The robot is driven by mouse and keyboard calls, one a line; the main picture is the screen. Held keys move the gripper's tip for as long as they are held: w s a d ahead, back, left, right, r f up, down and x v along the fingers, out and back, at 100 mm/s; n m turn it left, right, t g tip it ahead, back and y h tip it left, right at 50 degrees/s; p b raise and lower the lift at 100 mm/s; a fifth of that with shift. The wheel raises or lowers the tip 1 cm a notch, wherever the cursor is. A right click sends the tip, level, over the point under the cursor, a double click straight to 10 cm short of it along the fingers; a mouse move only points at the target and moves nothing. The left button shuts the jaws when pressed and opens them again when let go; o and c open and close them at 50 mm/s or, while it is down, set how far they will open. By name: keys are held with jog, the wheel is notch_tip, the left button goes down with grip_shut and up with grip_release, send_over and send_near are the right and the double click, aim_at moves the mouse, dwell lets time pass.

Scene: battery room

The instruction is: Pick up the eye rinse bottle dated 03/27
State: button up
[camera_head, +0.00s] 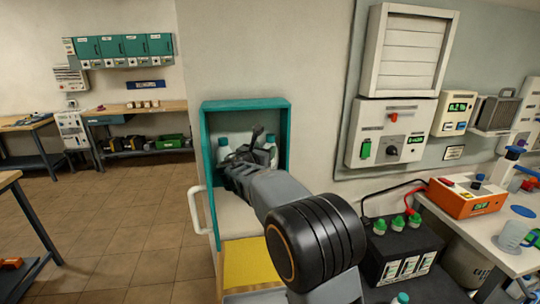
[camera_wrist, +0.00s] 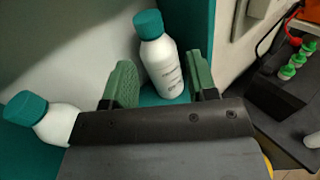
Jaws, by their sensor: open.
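Two white bottles with teal caps stand in the open teal cabinet on the wall. In the wrist view one bottle (camera_wrist: 161,68) stands between the green finger pads of my gripper (camera_wrist: 162,84), with a gap visible on its right side. Its label has small print that I cannot read. The other bottle (camera_wrist: 55,122) is at the left, outside the fingers and partly hidden by my gripper. In the head view my gripper (camera_head: 250,147) reaches into the cabinet between the left bottle (camera_head: 223,150) and the right bottle (camera_head: 271,150). No date is legible on either. My gripper is open.
The teal cabinet frame (camera_head: 286,130) encloses my gripper closely at the sides. A white handle (camera_head: 194,210) sticks out at its lower left. A black battery (camera_head: 402,245) with green caps and an orange charger (camera_head: 462,198) stand to the right. Floor at left is free.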

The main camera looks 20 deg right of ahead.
aim_at(269, 141)
jog(key=shift+w+d+r+n+t+p, duration=0.2)
jog(key=shift+w+d+n, duration=0.1)
jog(key=shift+w, duration=0.35)
jog(key=shift+w+d+r+n+t+p, duration=0.1)
jog(key=shift+w+d+n+p, duration=0.15)
jog(key=shift+w, duration=0.35)
jog(key=p+x, duration=0.2)
jog(key=x, duration=0.2)
jog(key=shift+s+d, duration=0.1)
jog(key=shift+d, duration=0.05)
jog(key=shift+w+d, duration=0.45)
grip_shut()
